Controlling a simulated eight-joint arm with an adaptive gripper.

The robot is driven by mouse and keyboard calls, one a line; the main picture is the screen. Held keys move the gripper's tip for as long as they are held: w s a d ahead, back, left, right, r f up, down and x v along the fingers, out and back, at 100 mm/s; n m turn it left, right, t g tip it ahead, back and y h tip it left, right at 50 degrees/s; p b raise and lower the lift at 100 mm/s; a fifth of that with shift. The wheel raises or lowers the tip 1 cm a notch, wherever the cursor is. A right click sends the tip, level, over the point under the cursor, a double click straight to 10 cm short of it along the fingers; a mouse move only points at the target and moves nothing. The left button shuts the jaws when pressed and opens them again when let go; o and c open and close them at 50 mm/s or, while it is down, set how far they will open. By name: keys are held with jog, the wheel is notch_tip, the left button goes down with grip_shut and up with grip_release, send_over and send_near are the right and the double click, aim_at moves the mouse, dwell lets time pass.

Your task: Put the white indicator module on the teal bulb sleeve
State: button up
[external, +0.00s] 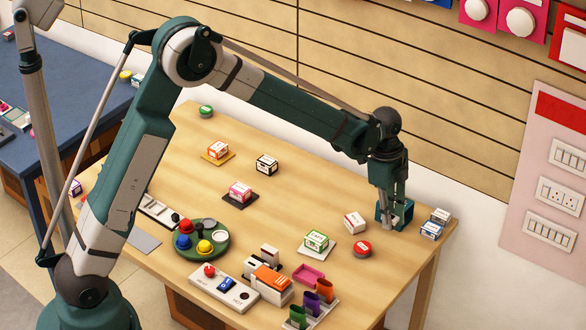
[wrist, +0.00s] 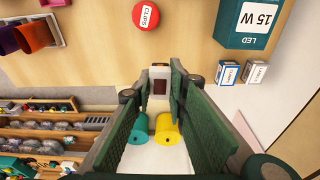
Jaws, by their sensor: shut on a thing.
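My gripper (wrist: 159,85) is shut on a small white block with a dark brown window, which I take as the white indicator module (wrist: 159,72). In the external view my gripper (external: 389,222) points down at the right end of the wooden table, and the module is hard to make out there. The teal bulb sleeve (wrist: 256,30), a teal and white box marked "LED 15 W", stands at the upper right in the wrist view, apart from the module. In the external view a teal shape (external: 406,212) beside my gripper appears to be this sleeve, partly hidden.
Two small boxes (wrist: 227,72) stand beside the sleeve, near the table edge. A red CLIPS tin (external: 362,249) and a red-white box (external: 354,223) are left of my gripper. Several cups (external: 318,292) stand towards the front. The table's back right is clear.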

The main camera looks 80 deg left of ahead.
jog(key=w+a+r+p, duration=0.2)
jog(key=w+a, duration=0.1)
jog(key=a, duration=0.4)
jog(key=w+a+r+p, duration=0.2)
jog(key=w+a+r, duration=0.1)
jog(key=a, duration=0.5)
jog(key=shift+w+a+r, duration=0.15)
jog(key=shift+a+r, duration=0.05)
jog(key=shift+a, duration=0.1)
jog(key=shift+f, duration=0.1)
jog(key=shift+f, duration=3)
jog(key=shift+f, duration=1.9)
jog(key=shift+f, duration=0.2)
jog(key=o, duration=0.8)
